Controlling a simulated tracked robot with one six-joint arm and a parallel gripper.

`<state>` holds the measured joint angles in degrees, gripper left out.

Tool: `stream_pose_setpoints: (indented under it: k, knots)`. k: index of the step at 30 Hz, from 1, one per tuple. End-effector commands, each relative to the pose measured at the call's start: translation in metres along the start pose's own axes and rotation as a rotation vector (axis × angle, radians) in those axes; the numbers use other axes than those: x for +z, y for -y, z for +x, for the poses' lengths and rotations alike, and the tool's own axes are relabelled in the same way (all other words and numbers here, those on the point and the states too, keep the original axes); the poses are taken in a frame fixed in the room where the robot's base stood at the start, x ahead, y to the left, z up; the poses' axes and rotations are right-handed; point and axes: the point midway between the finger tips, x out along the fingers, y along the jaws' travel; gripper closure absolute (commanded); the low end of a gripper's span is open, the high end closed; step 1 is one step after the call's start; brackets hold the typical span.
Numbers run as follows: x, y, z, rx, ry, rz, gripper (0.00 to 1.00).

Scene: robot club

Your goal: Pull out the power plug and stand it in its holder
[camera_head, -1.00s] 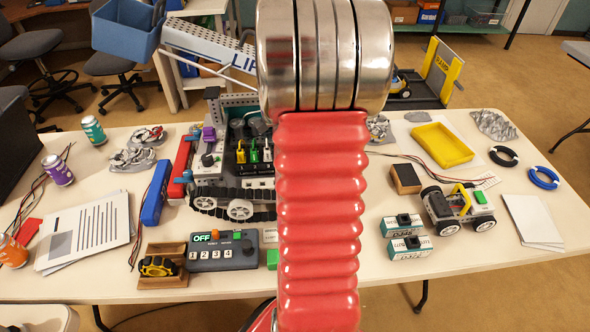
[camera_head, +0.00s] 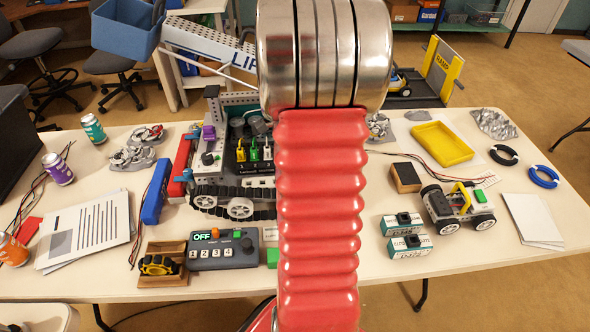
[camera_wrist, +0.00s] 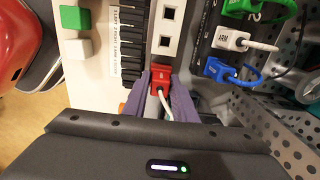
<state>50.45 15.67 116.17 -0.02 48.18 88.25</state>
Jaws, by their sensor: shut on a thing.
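In the wrist view a red power plug (camera_wrist: 160,75) with a white cable sits between the grey-purple fingers of my gripper (camera_wrist: 160,86), which is shut on it. The plug is at the lower end of a white strip (camera_wrist: 166,28) with two dark square openings above it. I cannot tell whether the plug is seated in the strip or free of it, nor which part is its holder. In the head view my red arm hides the gripper and the plug.
Green (camera_wrist: 246,7), white (camera_wrist: 233,41) and blue (camera_wrist: 219,70) plugs with cables stand in a dark panel right of my gripper. Perforated grey metal (camera_wrist: 285,135) lies lower right. A tracked robot (camera_head: 240,208) and a control box (camera_head: 224,252) are on the table (camera_head: 330,285).

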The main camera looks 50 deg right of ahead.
Motion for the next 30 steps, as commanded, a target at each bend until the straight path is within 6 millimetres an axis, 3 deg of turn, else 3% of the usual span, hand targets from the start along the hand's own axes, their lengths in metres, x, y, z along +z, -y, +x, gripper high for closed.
stream_pose_setpoints:
  k: [16,17,25,30]
  knots:
    - [-0.0005,0.0000,0.0039,0.000,0.000,0.000,1.00]
    - [-0.0005,0.0000,0.0039,0.000,0.000,0.000,0.73]
    - [-0.0005,0.0000,0.0037,0.000,0.000,0.000,0.54]
    - [-0.0005,0.0000,0.0037,0.000,0.000,0.000,0.53]
